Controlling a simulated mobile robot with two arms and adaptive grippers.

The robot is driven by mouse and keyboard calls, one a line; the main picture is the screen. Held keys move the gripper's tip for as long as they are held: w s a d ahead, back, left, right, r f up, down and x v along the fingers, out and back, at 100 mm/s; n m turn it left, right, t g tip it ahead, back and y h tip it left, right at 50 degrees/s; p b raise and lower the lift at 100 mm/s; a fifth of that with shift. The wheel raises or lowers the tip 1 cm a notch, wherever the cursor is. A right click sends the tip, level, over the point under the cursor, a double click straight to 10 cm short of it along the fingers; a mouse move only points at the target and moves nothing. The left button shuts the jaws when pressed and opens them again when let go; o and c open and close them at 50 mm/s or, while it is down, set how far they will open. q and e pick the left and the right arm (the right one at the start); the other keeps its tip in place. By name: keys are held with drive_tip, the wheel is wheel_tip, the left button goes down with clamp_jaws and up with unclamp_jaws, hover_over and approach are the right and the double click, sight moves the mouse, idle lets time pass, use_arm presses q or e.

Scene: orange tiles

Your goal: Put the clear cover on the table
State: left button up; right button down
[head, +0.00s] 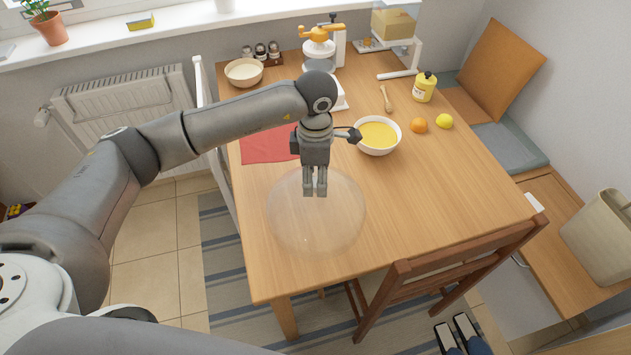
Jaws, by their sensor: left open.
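The clear cover (318,236) is a see-through dome over the near left part of the wooden table (440,195). Its rim looks to be at the tabletop, but its faint outline makes contact hard to tell. My left gripper (315,191) points down at the upper part of the dome, with its fingers open and close together in view. I cannot tell whether the fingertips touch the cover; its top is partly hidden behind them. My right gripper is not in view.
A white bowl of yellow soup (378,135) stands right of my gripper, with an orange (419,125) and a lemon (444,121) beyond. A red cloth (266,145) lies behind the cover. A wooden chair (440,270) stands at the front edge. The table's right front is clear.

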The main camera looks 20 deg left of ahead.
use_arm(q)
wheel_tip(320, 180, up, 10)
drive_tip(key=b, duration=0.2)
drive_tip(key=shift+f, duration=0.15)
idle(0.4)
